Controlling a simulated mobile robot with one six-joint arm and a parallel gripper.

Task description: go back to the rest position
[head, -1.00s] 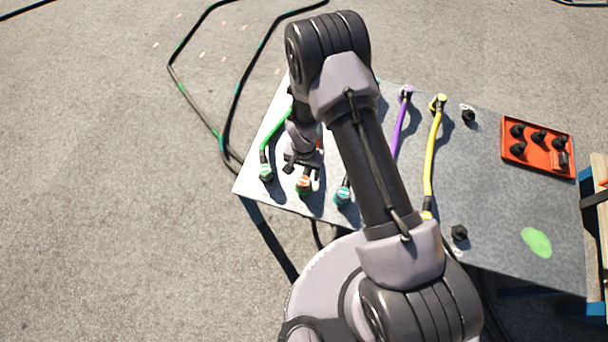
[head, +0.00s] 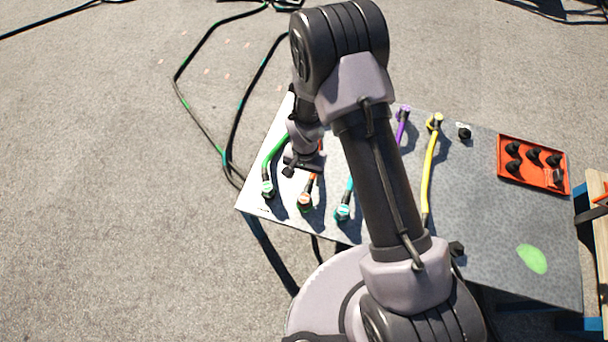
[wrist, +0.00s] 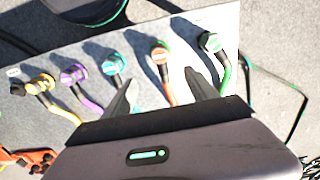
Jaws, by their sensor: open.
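My gripper (head: 302,168) is over the left part of the grey table (head: 480,220) in the head view, above the green and orange cables. In the wrist view my gripper (wrist: 165,92) shows two dark fingers spread apart with nothing held between them. The green cable (head: 272,155), orange cable (head: 308,192) and teal cable (head: 345,200) have connectors near the table's front left edge. Part of the teal cable is hidden behind my arm.
A yellow cable (head: 430,165) and a purple cable (head: 403,125) lie right of my arm. A red tray (head: 508,179) with several black caps sits at the table's right. A green patch (head: 532,259) marks the front right. Loose cables (head: 190,105) lie on the ground at left.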

